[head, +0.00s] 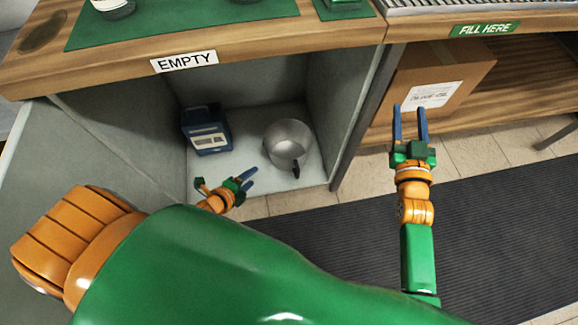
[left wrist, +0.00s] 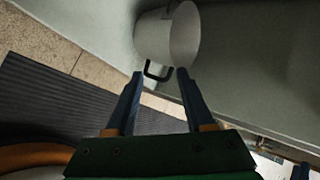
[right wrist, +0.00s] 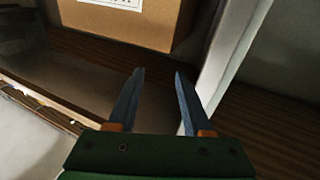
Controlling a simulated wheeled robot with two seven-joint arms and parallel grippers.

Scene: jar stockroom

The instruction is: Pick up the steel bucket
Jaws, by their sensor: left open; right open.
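The steel bucket (head: 287,141) stands upright on the floor of the open cabinet compartment under the EMPTY label, at its right side. Its dark handle (head: 296,170) hangs at the front. In the left wrist view the bucket (left wrist: 167,36) is ahead, with the dark handle (left wrist: 158,71) just beyond my fingertips. My left gripper (head: 251,178) is open and empty, at the compartment's front, left of the handle and apart from the bucket. My right gripper (head: 410,106) is open and empty, outside the compartment in front of a cardboard box.
A blue box (head: 206,130) with a white label stands left of the bucket inside the compartment. The compartment's right wall (head: 352,110) is close to the bucket. A cardboard box (head: 440,85) sits on the wooden shelf at right. The counter (head: 100,67) overhangs above. A dark mat covers the floor.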

